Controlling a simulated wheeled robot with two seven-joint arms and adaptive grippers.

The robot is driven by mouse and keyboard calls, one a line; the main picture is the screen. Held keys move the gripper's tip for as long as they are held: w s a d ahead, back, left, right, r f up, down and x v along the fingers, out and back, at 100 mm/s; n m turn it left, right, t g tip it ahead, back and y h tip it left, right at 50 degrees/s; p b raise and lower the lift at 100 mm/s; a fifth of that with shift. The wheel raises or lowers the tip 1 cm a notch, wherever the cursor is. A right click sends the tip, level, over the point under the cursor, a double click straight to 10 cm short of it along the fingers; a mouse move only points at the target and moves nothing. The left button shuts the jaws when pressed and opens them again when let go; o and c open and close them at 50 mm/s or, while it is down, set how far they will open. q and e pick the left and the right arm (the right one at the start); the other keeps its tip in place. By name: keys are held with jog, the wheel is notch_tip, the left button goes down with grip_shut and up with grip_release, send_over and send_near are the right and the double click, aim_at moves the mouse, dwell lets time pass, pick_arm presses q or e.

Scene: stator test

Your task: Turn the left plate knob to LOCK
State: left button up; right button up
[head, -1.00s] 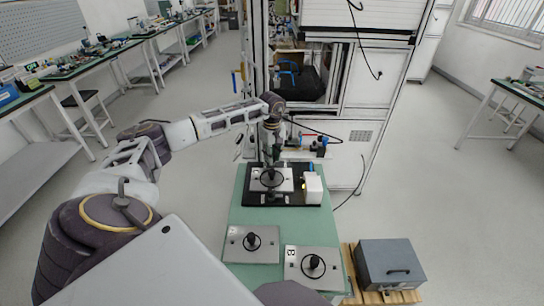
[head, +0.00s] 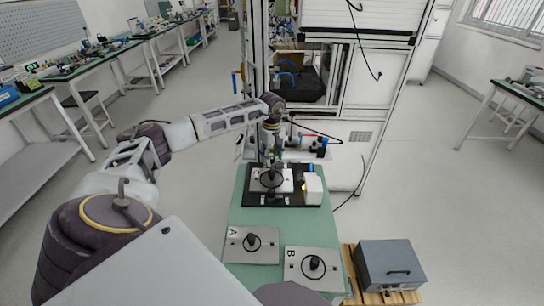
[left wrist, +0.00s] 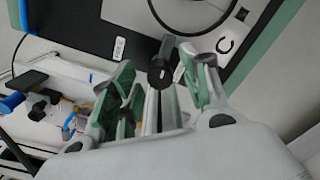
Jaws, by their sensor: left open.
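Plate A (head: 237,255), the grey left one of two front plates, lies on the green table; its black knob (head: 253,241) stands inside a dark ring. Grey plate B (head: 300,275) with a similar black knob (head: 313,263) lies to its right. My left gripper (head: 272,163) is at the black base farther back, well away from plate A. In the left wrist view the left gripper (left wrist: 165,72) is open, with green-padded fingers; a dark cylindrical piece (left wrist: 160,74) shows between them. Whether they touch it I cannot tell. My right gripper is not in view.
The black base (head: 290,200) carries a third plate with a dark ring and, at its right, a white block (head: 313,187). In the left wrist view that plate (left wrist: 230,27) bears a letter C. A grey metal box (head: 390,262) stands right of the table.

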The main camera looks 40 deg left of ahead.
aim_at(272, 157)
pick_arm(q)
notch_tip(272, 157, up, 12)
dwell(0.8)
dwell(0.6)
